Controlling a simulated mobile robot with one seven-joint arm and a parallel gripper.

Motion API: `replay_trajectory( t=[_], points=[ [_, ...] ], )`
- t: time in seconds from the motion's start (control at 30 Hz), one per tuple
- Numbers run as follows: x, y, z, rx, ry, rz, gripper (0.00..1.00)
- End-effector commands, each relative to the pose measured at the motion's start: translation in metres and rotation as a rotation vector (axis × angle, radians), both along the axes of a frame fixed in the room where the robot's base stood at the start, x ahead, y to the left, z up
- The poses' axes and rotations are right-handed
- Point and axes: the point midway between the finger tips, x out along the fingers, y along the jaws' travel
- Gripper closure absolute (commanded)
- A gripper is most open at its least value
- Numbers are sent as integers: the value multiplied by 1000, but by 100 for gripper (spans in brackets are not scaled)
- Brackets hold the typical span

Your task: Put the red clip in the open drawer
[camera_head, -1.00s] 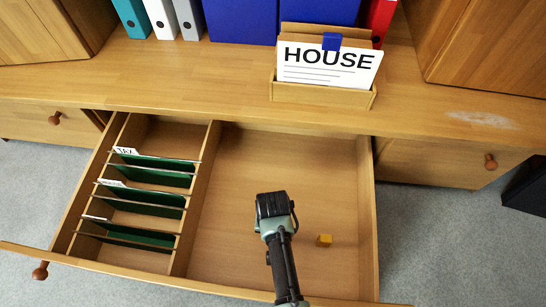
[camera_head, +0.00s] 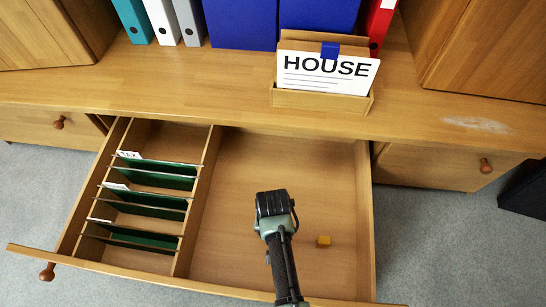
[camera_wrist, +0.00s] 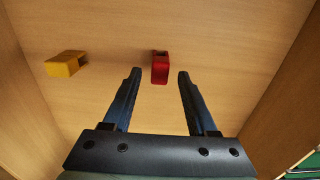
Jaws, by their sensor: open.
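The red clip (camera_wrist: 160,68) lies on the floor of the open drawer in the wrist view, just ahead of and between my fingertips. My gripper (camera_wrist: 156,76) is open, with nothing between its fingers. In the head view my gripper (camera_head: 275,205) is over the drawer's large right compartment and hides the red clip.
Green file folders (camera_head: 150,204) fill the drawer's left compartment. A blue clip (camera_head: 330,50) sits on the HOUSE card (camera_head: 325,72) in a wooden holder on the desktop. Binders (camera_head: 240,22) stand behind. The right compartment has free room around the clips.

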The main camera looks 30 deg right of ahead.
Motion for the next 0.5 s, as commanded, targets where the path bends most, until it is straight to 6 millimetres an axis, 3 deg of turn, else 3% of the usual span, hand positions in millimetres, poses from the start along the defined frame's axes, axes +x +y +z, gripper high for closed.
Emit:
replay_trajectory(
  t=[0.03,0.2,0.5],
  points=[
    [0,0,19,-1,-1,1,42],
    [0,0,52,0,0,1,42],
    [0,0,88,0,0,1,42]
  ],
)
